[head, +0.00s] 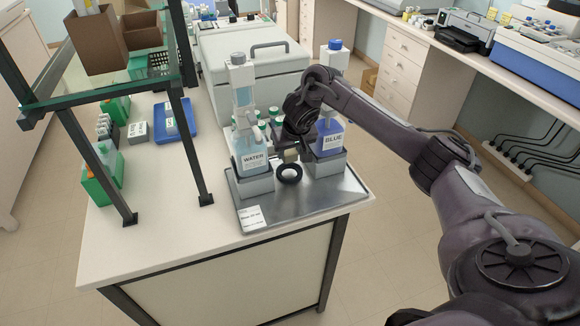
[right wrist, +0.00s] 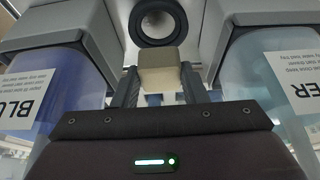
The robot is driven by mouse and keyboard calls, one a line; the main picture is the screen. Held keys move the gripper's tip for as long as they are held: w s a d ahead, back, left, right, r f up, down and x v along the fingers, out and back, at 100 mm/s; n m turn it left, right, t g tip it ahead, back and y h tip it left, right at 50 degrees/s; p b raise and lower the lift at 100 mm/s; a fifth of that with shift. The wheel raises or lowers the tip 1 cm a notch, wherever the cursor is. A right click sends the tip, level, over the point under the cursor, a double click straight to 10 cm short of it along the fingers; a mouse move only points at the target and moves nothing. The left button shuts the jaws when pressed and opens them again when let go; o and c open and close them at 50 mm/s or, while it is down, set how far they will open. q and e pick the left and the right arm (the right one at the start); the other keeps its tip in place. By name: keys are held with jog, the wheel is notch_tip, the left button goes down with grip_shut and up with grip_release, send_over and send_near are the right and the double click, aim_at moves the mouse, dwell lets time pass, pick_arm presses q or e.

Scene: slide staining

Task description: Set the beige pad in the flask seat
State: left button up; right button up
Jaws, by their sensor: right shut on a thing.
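The beige pad (right wrist: 161,68) is a small block between the two dark fingers of my right gripper (right wrist: 160,84), which is shut on it. In the head view the pad (head: 291,155) shows small at the tip of my right gripper (head: 290,147), between the two bottles. The flask seat looks to be the round black ring (head: 289,173) on the metal tray, just in front of the pad. The ring also shows in the right wrist view (right wrist: 155,22), just beyond the pad. The pad appears apart from the ring; its exact height is unclear. My left gripper is out of view.
The WATER bottle (head: 250,150) and the BLUE bottle (head: 329,138) stand in grey holders close on either side of my right gripper. The metal tray (head: 318,203) has bare room in front, with a white label card (head: 252,218). A shelf frame (head: 190,150) stands left.

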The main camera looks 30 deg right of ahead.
aim_at(291, 159)
notch_tip(291, 159, down, 5)
jog(key=shift+r, duration=0.1)
jog(key=shift+s, duration=0.1)
jog(key=o, duration=0.9)
